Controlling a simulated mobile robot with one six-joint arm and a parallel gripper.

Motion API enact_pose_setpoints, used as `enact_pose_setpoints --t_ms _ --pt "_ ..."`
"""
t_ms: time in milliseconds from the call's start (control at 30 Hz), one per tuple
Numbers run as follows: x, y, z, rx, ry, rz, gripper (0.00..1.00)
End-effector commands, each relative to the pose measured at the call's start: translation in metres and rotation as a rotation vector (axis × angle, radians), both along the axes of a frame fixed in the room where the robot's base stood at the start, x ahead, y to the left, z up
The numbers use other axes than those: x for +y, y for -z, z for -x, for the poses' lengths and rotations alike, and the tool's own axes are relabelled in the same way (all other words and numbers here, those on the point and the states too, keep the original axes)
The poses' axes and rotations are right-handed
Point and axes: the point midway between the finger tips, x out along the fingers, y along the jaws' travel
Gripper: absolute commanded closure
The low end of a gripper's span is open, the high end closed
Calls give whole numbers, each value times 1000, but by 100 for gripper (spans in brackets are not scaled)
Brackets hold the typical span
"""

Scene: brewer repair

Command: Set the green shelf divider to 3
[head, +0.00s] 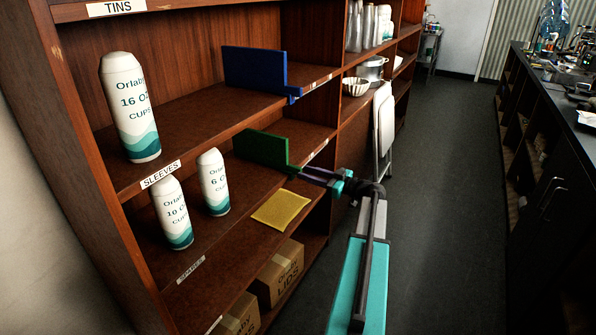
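The green shelf divider (262,149) stands upright on the middle shelf, to the right of the cup packs. Its front end reaches the shelf's front edge. My gripper (305,175) comes in from the right, and its dark fingertips are right at the divider's front end. Whether they touch or grip it is too small to tell. Scale marks along the shelf edge near the divider (318,150) are too small to read.
A blue divider (254,70) stands on the shelf above. Cardboard boxes (278,272) sit at the bottom. A folded white stool (384,127) leans beyond my arm; the aisle floor is clear.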

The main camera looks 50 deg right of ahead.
Motion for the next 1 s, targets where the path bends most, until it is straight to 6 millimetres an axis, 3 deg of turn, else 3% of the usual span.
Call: enact_pose_setpoints --t_ms 300,733,933,1000 --pt "8 0 -35 0 1 -1 67" --pt "10 0 -41 0 2 -1 67" --pt "9 0 -41 0 2 -1 99" --pt "9 0 -41 0 2 -1 100"
